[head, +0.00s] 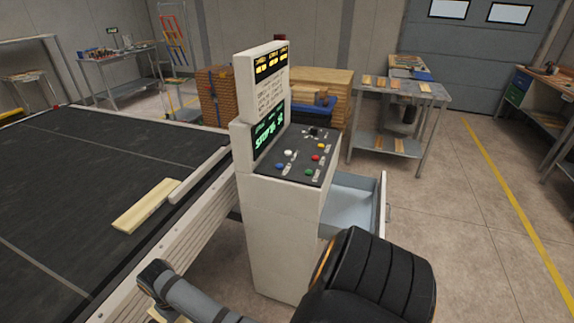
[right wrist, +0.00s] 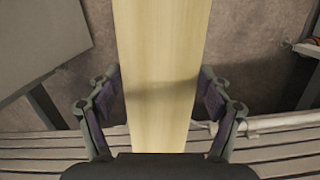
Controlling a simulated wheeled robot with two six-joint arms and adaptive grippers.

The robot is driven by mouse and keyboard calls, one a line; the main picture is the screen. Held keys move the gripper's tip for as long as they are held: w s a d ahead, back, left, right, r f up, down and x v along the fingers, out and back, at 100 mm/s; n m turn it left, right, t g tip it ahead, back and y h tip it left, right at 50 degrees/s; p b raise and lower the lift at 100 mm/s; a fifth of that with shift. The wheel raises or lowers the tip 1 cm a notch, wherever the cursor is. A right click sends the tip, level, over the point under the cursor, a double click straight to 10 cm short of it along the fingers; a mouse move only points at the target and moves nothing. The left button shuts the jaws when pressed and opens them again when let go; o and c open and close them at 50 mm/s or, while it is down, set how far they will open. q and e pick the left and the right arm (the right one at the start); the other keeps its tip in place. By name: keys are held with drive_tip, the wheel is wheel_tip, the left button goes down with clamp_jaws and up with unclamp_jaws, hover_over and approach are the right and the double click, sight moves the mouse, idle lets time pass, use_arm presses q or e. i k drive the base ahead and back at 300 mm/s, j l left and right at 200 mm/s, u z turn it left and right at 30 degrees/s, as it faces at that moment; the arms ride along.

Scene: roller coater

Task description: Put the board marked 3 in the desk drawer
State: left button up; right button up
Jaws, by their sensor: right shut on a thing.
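In the right wrist view my right gripper (right wrist: 160,100) is shut on a pale wooden board (right wrist: 160,50), with one finger at each side edge. No number shows on its visible face. A pale sliver under my arm at the bottom left of the head view may be this board; most is hidden. The control desk (head: 283,225) stands mid-view in the head view, with its drawer (head: 352,208) pulled out on its right side. The visible part of the drawer looks empty. My left gripper is not in view.
Another pale board (head: 147,205) lies on the dark conveyor (head: 60,190) at the left, beside its light side rail. A metal table (head: 400,92) with boards stands behind the drawer.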

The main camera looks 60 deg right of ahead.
sight(343, 210)
drive_tip(key=z, duration=2.05)
